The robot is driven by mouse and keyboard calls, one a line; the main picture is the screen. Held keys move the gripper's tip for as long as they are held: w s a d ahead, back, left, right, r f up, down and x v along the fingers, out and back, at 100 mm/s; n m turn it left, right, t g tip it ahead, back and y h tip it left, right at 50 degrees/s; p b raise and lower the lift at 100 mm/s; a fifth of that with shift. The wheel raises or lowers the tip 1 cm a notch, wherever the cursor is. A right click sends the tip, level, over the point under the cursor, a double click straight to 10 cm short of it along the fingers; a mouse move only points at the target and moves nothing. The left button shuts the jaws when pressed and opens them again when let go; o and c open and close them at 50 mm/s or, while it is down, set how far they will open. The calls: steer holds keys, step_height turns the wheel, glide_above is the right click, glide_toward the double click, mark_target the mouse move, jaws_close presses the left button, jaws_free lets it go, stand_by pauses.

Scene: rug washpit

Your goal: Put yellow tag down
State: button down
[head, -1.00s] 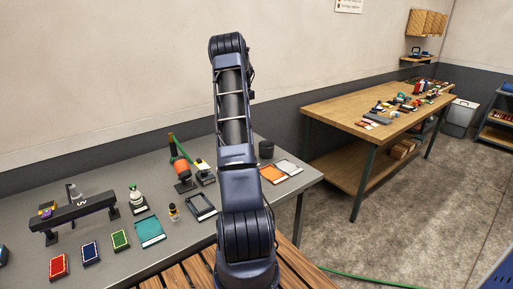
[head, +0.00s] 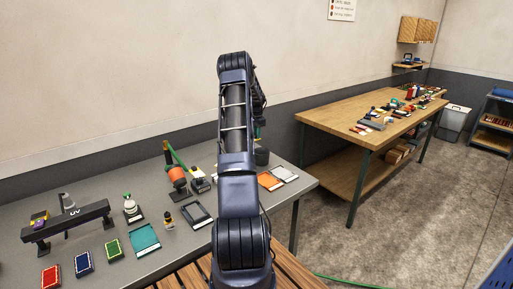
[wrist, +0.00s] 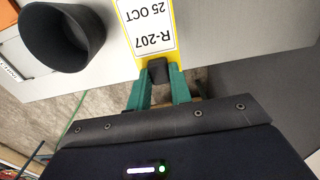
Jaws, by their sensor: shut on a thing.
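The yellow tag (wrist: 147,28) has a white label reading "R-207 25 OCT", upside down in the wrist view. My gripper (wrist: 158,75) has green fingers and is shut on the tag's near end. The tag is over the grey table (wrist: 220,50), close to its edge. I cannot tell whether it touches the tabletop.
A black cup (wrist: 62,40) stands beside the tag; it also shows in the head view (head: 262,157). Orange (head: 270,181) and white (head: 285,174) trays lie near the grey table's right end. A wooden workbench (head: 345,125) stands beyond a floor gap.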

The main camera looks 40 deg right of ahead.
steer(key=shift+f, duration=4.2)
steer(key=shift+f, duration=0.1)
steer(key=c, duration=1.3)
jaws_free()
